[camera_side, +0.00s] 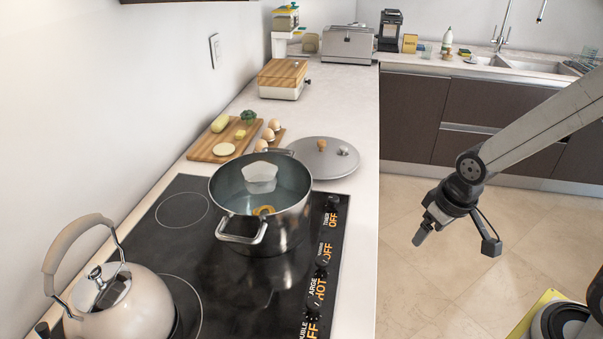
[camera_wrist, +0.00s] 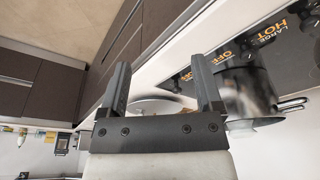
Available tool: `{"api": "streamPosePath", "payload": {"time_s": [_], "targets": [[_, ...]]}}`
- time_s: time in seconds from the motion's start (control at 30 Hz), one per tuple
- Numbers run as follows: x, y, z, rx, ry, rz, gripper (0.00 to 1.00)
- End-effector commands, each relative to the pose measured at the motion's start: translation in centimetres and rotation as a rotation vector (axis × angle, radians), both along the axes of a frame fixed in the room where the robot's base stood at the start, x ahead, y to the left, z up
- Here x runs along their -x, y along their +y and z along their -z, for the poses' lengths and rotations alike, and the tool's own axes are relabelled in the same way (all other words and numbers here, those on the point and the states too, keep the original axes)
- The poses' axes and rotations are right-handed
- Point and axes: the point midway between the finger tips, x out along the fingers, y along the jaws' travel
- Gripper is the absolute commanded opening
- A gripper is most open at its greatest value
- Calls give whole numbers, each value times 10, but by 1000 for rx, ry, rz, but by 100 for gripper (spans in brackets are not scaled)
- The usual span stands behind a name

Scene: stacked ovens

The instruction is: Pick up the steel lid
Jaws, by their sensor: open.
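The steel lid (camera_side: 325,163) is a round grey disc with a small knob, lying on the counter just behind and right of the pot. Part of it shows between the fingers in the wrist view (camera_wrist: 155,103). My gripper (camera_side: 421,234) is open and empty, to the right of the counter over the floor, well apart from the lid. Its two fingers are spread in the wrist view (camera_wrist: 158,66). The steel pot (camera_side: 270,225) stands open on the cooktop with a whitish piece inside; it also shows in the wrist view (camera_wrist: 248,92).
A kettle (camera_side: 128,300) sits front left on the black cooktop (camera_side: 180,240). A cutting board (camera_side: 205,150) with food and several eggs lie left of the lid. A wood-topped box (camera_side: 281,80) stands farther back.

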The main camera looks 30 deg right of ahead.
Motion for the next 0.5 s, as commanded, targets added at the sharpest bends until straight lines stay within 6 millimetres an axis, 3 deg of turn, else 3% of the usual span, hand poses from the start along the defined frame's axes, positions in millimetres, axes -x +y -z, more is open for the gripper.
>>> {"api": "streamPosePath", "payload": {"time_s": [0.3,0.5], "targets": [[-2,0,-1,0,-2,0,83],[-23,-2,-4,0,-12,2,83]]}}
